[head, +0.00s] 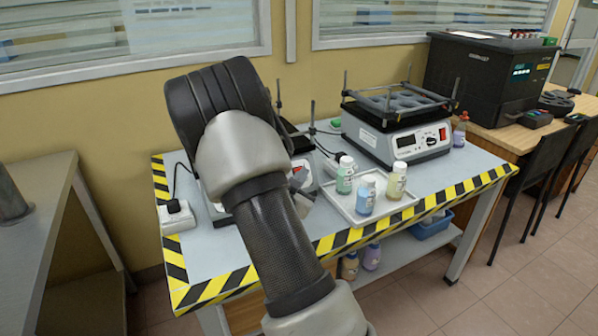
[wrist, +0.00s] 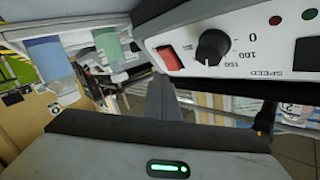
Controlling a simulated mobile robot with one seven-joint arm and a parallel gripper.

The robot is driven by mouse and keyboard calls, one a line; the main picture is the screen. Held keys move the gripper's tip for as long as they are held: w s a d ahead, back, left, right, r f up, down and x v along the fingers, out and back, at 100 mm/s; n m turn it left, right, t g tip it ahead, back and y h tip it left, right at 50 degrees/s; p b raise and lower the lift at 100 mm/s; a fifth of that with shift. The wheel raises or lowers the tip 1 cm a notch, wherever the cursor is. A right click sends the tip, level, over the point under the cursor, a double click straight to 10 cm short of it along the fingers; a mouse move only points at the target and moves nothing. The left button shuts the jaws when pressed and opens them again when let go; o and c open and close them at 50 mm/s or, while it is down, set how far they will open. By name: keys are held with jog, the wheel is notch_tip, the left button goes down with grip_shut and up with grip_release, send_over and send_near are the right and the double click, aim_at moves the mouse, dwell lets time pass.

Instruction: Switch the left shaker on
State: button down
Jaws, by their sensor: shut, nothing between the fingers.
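The left shaker (head: 310,176) stands on the table and is mostly hidden behind my arm in the head view. Its white front panel (wrist: 240,60) fills the upper right of the wrist view, with a red rocker switch (wrist: 169,58) beside a black speed knob (wrist: 212,47). I cannot tell the switch's position. My gripper (wrist: 160,88) is shut and empty; its dark fingers show just below the switch in the wrist view. Whether they touch it I cannot tell. In the head view my gripper (head: 300,188) is partly hidden by my arm, close to the left shaker's front.
A right shaker (head: 390,137) stands farther right. A white tray (head: 345,206) with three capped bottles lies close to the right of my gripper. A power strip (head: 177,217) is at the table's left end. Yellow-black tape marks the table edge. A black instrument (head: 480,80) stands at right.

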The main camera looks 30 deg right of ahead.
jog(key=shift+w+f, duration=0.15)
jog(key=shift+w, duration=0.2)
